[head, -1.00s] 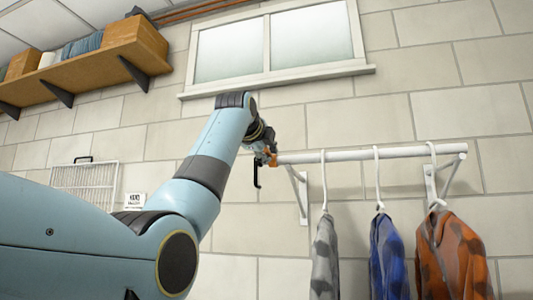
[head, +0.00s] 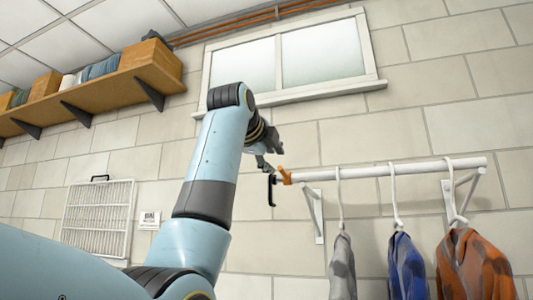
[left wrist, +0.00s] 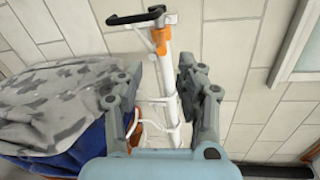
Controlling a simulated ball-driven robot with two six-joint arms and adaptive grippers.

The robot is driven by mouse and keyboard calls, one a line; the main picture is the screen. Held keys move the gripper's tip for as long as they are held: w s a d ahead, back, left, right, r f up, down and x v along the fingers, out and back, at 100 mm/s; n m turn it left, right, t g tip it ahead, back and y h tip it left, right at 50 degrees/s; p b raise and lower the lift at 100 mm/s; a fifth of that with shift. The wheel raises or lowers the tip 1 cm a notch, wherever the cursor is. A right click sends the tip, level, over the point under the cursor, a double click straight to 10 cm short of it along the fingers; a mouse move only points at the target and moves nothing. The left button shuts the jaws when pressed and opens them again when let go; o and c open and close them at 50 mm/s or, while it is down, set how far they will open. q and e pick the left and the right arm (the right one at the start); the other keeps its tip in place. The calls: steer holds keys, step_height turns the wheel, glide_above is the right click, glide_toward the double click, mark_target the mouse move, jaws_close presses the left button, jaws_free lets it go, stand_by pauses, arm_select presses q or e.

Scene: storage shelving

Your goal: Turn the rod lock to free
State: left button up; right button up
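The rod lock is an orange collar (head: 286,176) near the left end of the white rod (head: 400,168), with a black hooked handle (head: 271,190) hanging down at the tip. In the left wrist view the orange collar (left wrist: 160,37) and black handle (left wrist: 140,17) lie past the fingertips, near the top. My left gripper (head: 264,160) is just up and left of the collar and looks apart from it. In the left wrist view the left gripper (left wrist: 162,68) is open and empty, with the rod showing between its fingers. My right gripper is in neither view.
Several garments (head: 405,265) hang on white hangers from the rod, held by wall brackets (head: 314,212). A window (head: 290,62) is above, a loaded wooden shelf (head: 90,95) at upper left. A white grille (head: 98,218) and small sign (head: 150,219) are on the wall.

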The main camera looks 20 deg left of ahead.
arm_select(q)
steer(key=shift+s+r, duration=0.2)
steer(key=shift+s, duration=1.55)
